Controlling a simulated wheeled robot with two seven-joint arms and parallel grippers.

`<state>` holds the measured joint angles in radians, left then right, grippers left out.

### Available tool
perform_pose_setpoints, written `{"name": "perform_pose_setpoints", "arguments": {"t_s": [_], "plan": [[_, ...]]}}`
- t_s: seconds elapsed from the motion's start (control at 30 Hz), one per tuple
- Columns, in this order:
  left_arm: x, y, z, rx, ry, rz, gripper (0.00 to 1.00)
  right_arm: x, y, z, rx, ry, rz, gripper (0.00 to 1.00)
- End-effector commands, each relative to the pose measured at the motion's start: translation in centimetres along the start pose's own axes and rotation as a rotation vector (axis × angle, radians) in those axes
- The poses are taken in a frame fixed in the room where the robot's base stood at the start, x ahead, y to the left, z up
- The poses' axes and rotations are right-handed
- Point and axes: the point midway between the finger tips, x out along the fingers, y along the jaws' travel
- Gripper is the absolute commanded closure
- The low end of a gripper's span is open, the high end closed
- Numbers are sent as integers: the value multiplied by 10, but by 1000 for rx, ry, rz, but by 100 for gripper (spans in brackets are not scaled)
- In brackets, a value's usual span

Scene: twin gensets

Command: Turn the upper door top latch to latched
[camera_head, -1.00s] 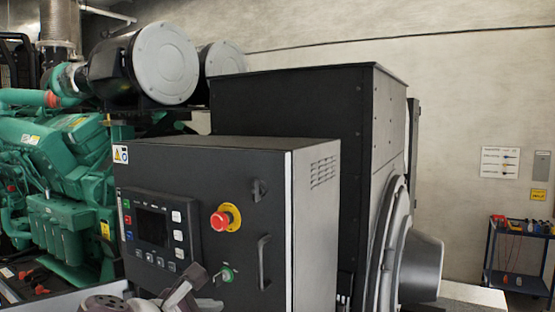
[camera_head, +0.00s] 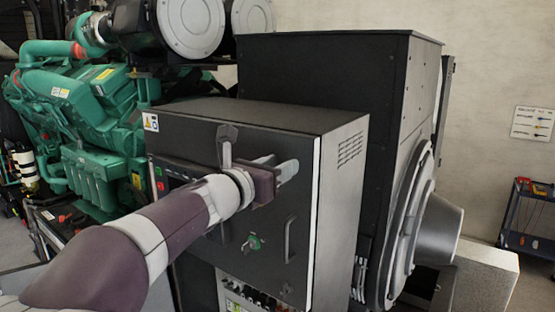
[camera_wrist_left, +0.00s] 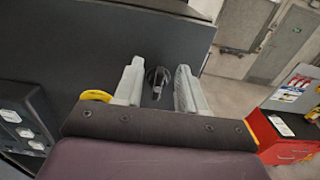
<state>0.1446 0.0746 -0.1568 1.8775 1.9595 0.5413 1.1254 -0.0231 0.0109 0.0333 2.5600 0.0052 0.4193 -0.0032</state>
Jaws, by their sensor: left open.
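The upper door (camera_head: 270,222) is the dark front of the control cabinet. Its top latch, a small dark latch on a round base (camera_wrist_left: 157,82), shows in the left wrist view between my left gripper's fingers. In the head view, my gripper and arm hide the latch. My left gripper (camera_head: 279,166) is open in front of the upper right part of the door. In the wrist view its two pale fingers (camera_wrist_left: 160,68) stand either side of the latch, with visible gaps. I cannot tell whether the latch is turned to latched. My right gripper is out of view.
Below the gripper are a green key switch (camera_head: 253,242) and a bar handle (camera_head: 289,240). A yellow ring (camera_wrist_left: 97,95) and a button panel (camera_wrist_left: 22,125) lie left of the fingers. A green engine (camera_head: 95,115) stands left. A tool cart (camera_head: 527,215) stands far right.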

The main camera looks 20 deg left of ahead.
Motion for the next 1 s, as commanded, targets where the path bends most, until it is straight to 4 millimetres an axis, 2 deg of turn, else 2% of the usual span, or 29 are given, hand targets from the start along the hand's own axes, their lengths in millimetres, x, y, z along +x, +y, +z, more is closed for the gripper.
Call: {"name": "perform_pose_setpoints", "arguments": {"t_s": [0.23, 0.27, 0.3, 0.37, 0.77, 1.0], "plan": [[1, 0, 0, 0, -1, 0, 60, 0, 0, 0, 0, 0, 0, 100], [1, 0, 0, 0, -1, 0, 66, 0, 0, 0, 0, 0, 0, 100], [1, 0, 0, 0, -1, 0, 79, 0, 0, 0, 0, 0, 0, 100], [1, 0, 0, 0, -1, 0, 99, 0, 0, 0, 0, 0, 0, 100], [1, 0, -4, 19, 4, 0, 100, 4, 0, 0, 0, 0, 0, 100], [1, -2, -9, 129, 5, -1, 100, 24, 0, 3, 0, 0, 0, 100]]}}
